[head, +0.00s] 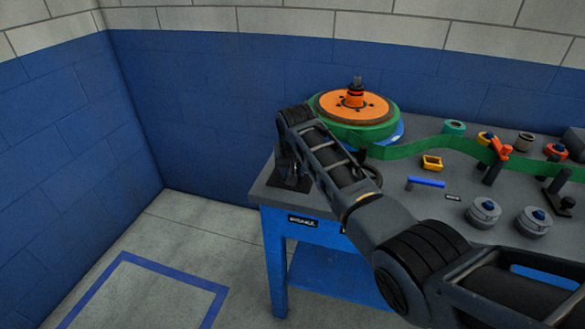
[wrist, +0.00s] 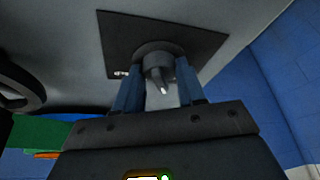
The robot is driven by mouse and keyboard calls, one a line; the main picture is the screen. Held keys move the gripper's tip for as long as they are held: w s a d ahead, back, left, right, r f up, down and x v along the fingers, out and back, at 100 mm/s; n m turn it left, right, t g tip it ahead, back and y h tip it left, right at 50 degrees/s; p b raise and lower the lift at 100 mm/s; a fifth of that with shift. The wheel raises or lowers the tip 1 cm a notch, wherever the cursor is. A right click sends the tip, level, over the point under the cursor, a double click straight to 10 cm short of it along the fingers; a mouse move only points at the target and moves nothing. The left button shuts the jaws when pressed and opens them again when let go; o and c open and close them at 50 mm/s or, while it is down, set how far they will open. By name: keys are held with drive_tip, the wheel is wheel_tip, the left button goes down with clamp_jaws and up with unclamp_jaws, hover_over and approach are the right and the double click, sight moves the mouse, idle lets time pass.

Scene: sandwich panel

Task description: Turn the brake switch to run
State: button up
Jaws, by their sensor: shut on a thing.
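The brake switch (wrist: 157,66) is a dark round knob with a pointer that has a pale tip, on a dark square plate (wrist: 120,35). In the wrist view my gripper (wrist: 160,82) has one blue finger on each side of the knob and is shut on it. The pointer shows between the fingers. A small pale mark sits on the plate left of the knob; I cannot read it. In the head view the plate (head: 288,186) lies at the table's left corner, and my arm hides the switch.
The grey table (head: 470,240) carries an orange and green reel (head: 355,105) behind my arm, with a green band (head: 430,146) running right past several posts and rollers. A blue bar (head: 426,182), a yellow block (head: 432,163) and grey discs (head: 484,212) lie to the right.

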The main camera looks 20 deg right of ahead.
drive_tip(key=m+h+b, duration=0.1)
drive_tip(key=m, duration=0.3)
drive_tip(key=shift+a+f+g, duration=0.1)
drive_tip(key=shift+a+g, duration=0.05)
drive_tip(key=shift+g, duration=0.15)
drive_tip(key=shift+m+h+b, duration=0.4)
drive_tip(key=shift+m+b, duration=0.05)
drive_tip(key=shift+m, duration=0.35)
drive_tip(key=o, duration=1)
drive_tip(key=shift+r, duration=0.2)
drive_tip(key=shift+v, duration=3.8)
drive_tip(key=shift+w+a, duration=0.1)
drive_tip(key=shift+w, duration=0.05)
